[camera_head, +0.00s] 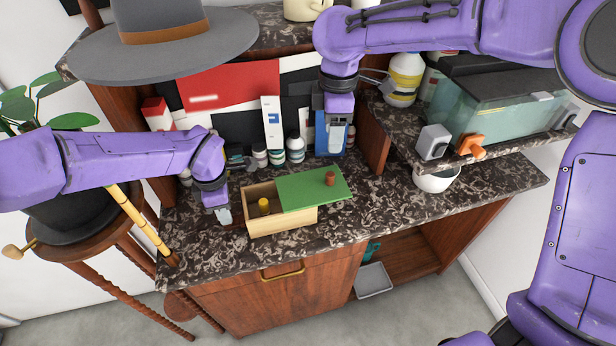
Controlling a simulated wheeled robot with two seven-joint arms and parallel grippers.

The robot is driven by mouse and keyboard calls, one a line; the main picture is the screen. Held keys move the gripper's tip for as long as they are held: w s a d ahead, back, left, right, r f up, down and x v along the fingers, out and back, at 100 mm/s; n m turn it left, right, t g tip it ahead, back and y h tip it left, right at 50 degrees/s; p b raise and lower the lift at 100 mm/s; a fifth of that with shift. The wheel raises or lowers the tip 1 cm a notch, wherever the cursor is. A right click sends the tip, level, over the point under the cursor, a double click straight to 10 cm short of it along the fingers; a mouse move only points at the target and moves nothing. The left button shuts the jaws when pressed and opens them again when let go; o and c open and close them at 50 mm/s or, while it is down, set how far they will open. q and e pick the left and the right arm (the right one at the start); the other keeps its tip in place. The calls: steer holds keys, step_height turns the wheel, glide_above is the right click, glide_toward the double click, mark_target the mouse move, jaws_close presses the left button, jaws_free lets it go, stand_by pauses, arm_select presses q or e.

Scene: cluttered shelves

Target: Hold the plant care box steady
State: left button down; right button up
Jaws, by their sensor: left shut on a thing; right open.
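The plant care box (282,222) is a pale wooden box on the dark marbled counter. Its green lid (310,189) with a red-brown knob lies over the right part, slid to the right and overhanging that end. The left part is open and shows a yellow piece (264,205) inside. My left gripper (224,215) is low at the box's left end and shut on it; the exact contact is hard to see. My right gripper (337,142) is open, pointing down behind the lid, in front of a blue item (322,130).
Small bottles (295,147) stand behind the box. A glass tank (495,112), a grey block (433,141) and a white bowl (437,179) are at right. A grey hat (165,45) is at upper left. The counter right of the box is clear.

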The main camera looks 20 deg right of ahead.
arm_select(q)
steer(key=c, duration=0.7)
jaws_free()
